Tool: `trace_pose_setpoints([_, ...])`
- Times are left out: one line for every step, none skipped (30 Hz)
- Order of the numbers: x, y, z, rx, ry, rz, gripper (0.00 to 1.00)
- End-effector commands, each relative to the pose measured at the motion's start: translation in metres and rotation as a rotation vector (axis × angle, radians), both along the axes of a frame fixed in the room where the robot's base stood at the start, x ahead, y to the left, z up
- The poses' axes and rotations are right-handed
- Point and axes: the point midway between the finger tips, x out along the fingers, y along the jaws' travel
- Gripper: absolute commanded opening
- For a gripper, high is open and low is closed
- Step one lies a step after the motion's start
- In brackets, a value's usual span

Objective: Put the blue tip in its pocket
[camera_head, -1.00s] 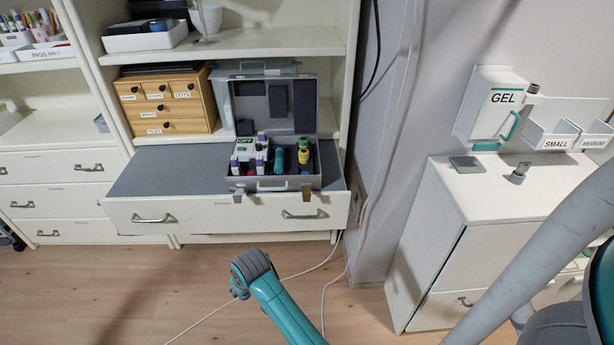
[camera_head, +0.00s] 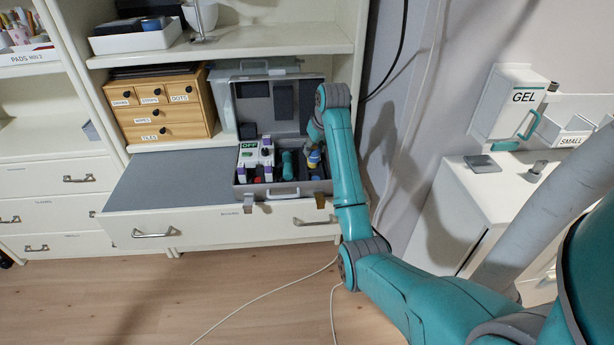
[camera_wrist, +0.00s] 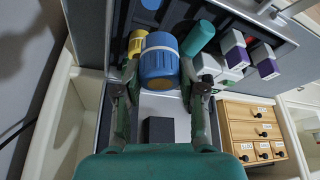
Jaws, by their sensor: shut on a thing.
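A smaller round blue thing (camera_wrist: 151,4) shows beyond the held piece in the wrist view. I cannot tell which of the two is the blue tip. The pocket cannot be made out.
A teal cylinder (camera_wrist: 197,38) and purple-ended white pieces (camera_wrist: 264,62) lie beside the held piece. The case lid (camera_head: 270,103) stands up behind. A wooden drawer box (camera_head: 160,105) is to the left. The grey drawer top (camera_head: 175,178) left of the case is clear.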

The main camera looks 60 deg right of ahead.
Motion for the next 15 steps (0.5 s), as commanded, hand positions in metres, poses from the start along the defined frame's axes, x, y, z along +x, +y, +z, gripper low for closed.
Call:
trace_pose_setpoints([-0.003,-0.006,0.004,0.001,0.001,-0.005,0.16])
trace_pose_setpoints([-0.004,-0.008,0.005,0.000,0.001,-0.008,0.16])
trace_pose_setpoints([-0.004,-0.010,0.005,0.001,0.002,-0.009,0.16])
trace_pose_setpoints([-0.005,-0.010,0.004,0.002,0.002,-0.009,0.16])
trace_pose_setpoints([-0.005,-0.011,0.001,0.002,0.002,-0.009,0.16])
trace_pose_setpoints([-0.005,-0.011,-0.004,0.002,0.002,-0.009,0.16])
trace_pose_setpoints([-0.005,-0.010,-0.008,0.002,0.003,-0.009,0.16])
trace_pose_setpoints([-0.005,-0.010,-0.012,0.003,0.004,-0.009,0.16])
trace_pose_setpoints([-0.005,-0.010,-0.019,0.002,0.003,-0.009,0.16])
trace_pose_setpoints([-0.005,-0.010,-0.024,0.002,0.002,-0.009,0.16])
trace_pose_setpoints([-0.005,-0.010,-0.029,0.002,0.003,-0.009,0.16])
trace_pose_setpoints([-0.005,-0.010,-0.034,0.002,0.003,-0.009,0.16])
trace_pose_setpoints([-0.005,-0.010,-0.037,0.002,0.001,-0.009,0.16])
trace_pose_setpoints([-0.005,-0.010,-0.040,0.002,0.001,-0.009,0.16])
trace_pose_setpoints([-0.004,-0.010,-0.043,0.002,0.001,-0.009,0.16])
